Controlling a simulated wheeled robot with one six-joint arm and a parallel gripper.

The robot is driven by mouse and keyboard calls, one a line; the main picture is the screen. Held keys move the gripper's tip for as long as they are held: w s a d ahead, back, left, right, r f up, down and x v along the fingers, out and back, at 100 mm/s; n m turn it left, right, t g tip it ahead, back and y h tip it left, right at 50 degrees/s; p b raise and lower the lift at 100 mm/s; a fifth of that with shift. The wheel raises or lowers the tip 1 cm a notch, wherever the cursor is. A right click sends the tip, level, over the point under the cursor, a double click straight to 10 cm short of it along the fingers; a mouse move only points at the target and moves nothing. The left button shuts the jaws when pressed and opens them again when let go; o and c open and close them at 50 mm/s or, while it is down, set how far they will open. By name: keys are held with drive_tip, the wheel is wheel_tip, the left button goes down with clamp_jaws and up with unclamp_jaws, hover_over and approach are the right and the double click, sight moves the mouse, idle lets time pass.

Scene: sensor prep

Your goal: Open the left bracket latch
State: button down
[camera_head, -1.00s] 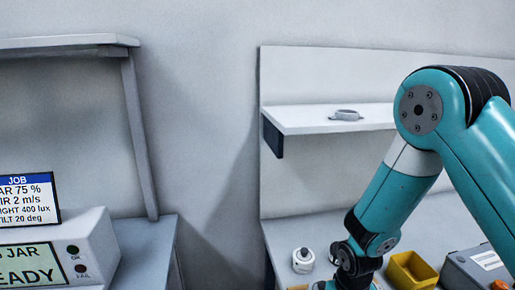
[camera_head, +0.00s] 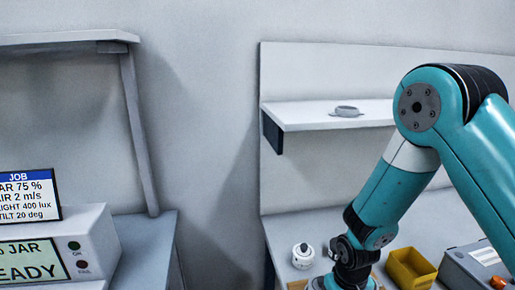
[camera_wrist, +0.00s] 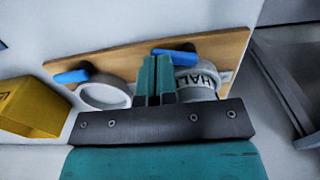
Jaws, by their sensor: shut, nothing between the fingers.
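In the wrist view, a wooden board (camera_wrist: 120,62) carries two bracket positions with blue latches. One blue latch (camera_wrist: 71,77) is beside an empty-looking white ring (camera_wrist: 104,93). The other blue latch (camera_wrist: 174,55) is just beyond my fingertips, beside a white round part (camera_wrist: 200,80) with partly hidden dark lettering. My gripper (camera_wrist: 156,62) is shut and empty, between the two positions, its fingers covering part of the board. I cannot tell whether the fingertips touch the latch. In the head view the gripper's fingers are out of sight below my wrist.
A yellow bin (camera_head: 410,268) stands right of my wrist; it also shows in the wrist view (camera_wrist: 33,107). A white knobbed part (camera_head: 302,256) is to the left. A grey box with an orange button (camera_head: 484,270) is at the right. A shelf (camera_head: 300,117) holds a ring (camera_head: 347,111).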

drive_tip(key=shift+w+a+p, duration=0.25)
drive_tip(key=shift+w+p, duration=0.1)
drive_tip(key=shift+w, duration=0.45)
idle(1.4)
wheel_tip(320, 180, up, 6)
drive_tip(key=p, duration=0.4)
drive_tip(key=shift+s+p, duration=0.35)
drive_tip(key=shift+p, duration=0.05)
